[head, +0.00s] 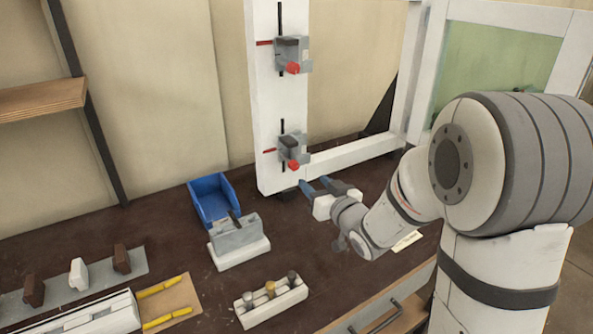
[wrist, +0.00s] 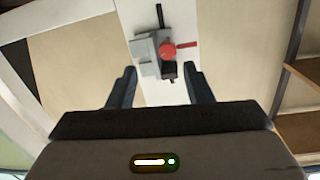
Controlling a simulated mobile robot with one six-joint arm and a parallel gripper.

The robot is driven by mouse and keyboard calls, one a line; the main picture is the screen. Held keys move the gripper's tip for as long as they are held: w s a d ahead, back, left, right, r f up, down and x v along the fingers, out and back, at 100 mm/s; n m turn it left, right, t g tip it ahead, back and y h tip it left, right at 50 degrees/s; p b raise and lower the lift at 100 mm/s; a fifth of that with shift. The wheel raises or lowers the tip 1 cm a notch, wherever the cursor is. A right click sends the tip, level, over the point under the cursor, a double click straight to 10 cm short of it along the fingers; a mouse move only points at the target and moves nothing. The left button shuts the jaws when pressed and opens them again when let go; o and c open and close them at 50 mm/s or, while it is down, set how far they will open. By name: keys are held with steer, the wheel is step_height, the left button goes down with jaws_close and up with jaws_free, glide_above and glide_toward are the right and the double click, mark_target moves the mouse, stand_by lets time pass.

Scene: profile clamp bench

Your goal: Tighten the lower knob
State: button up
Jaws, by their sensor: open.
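The lower knob (head: 293,165) is red and sits on the front of a grey clamp (head: 292,148) on the white upright profile (head: 267,110). The upper clamp (head: 291,52) has a matching red knob (head: 293,68). My gripper (head: 314,184) is below and to the right of the lower knob in the head view, its blue-grey fingers apart and empty. In the wrist view, a red knob (wrist: 168,50) appears between and just beyond the open fingertips (wrist: 161,72), with no contact visible. That view alone does not show which knob it is.
A blue bin (head: 213,198) and a grey block on a white base (head: 238,240) stand left of my gripper. A white holder (head: 270,303) with several knobs is at the front. A white frame rail (head: 355,155) runs right from the profile.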

mark_target(295, 167)
steer(key=shift+y, duration=0.5)
steer(key=x, duration=0.4)
steer(key=p+x, duration=0.1)
steer(key=x, duration=0.3)
steer(key=shift+s+a+r, duration=0.15)
steer(key=shift+s+a, duration=0.05)
steer(key=shift+a, duration=0.1)
steer(key=shift+c, duration=0.6)
